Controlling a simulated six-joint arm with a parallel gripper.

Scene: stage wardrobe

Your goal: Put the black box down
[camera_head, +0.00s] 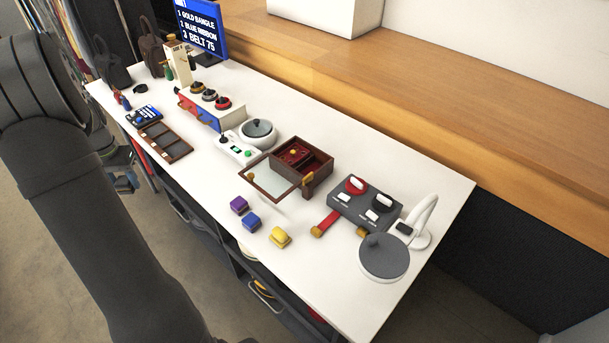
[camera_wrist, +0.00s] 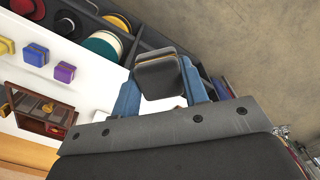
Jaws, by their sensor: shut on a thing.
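The black box (camera_wrist: 159,76) shows in the wrist view, with a dark top face and rounded edges. My gripper (camera_wrist: 161,88) is shut on it, one blue finger on each side. In the head view, my arm fills the left side.
Purple (camera_head: 239,205), blue (camera_head: 251,221) and yellow (camera_head: 280,238) boxes stand near the front edge of the white table (camera_head: 330,275). An open wooden jewellery case (camera_head: 318,168), an empty compartment tray (camera_head: 165,142) and a lamp (camera_head: 384,257) stand around them. Hats (camera_wrist: 104,45) lie on the shelf below.

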